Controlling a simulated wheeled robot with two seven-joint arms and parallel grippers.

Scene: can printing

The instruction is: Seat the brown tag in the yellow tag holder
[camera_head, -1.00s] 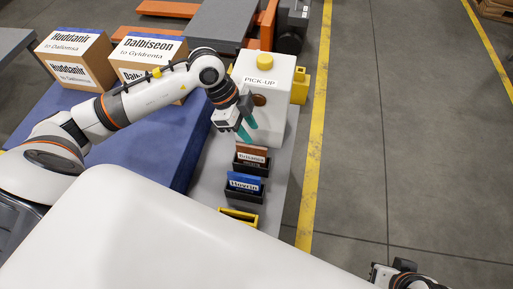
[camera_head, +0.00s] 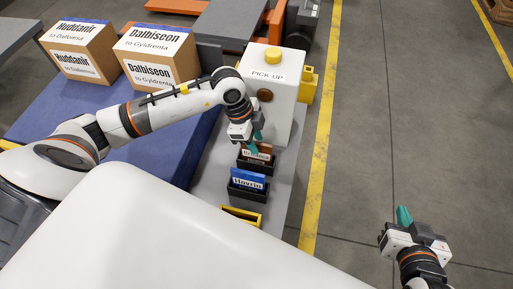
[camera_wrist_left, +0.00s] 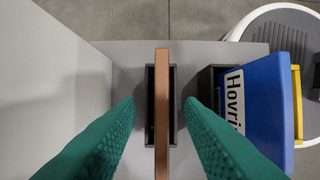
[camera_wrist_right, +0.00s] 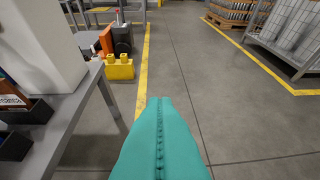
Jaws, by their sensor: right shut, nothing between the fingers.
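The brown tag (camera_head: 262,157) stands upright in a black holder on the grey table, below the white PICK-UP box. In the left wrist view the tag (camera_wrist_left: 161,80) is seen edge-on. My left gripper (camera_head: 255,140) is open above the holder, with one finger on each side of the tag and a gap on both sides. The yellow tag holder (camera_head: 243,210) is at the near end of the row, partly hidden by my white body, and looks empty. My right gripper (camera_head: 404,215) is shut and empty over the floor, away from the table.
A blue tag (camera_head: 247,181) stands in a black holder between the brown tag and the yellow holder. The PICK-UP box (camera_head: 270,95) stands close beyond the brown tag. Two cardboard boxes (camera_head: 152,72) sit on the blue surface at left.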

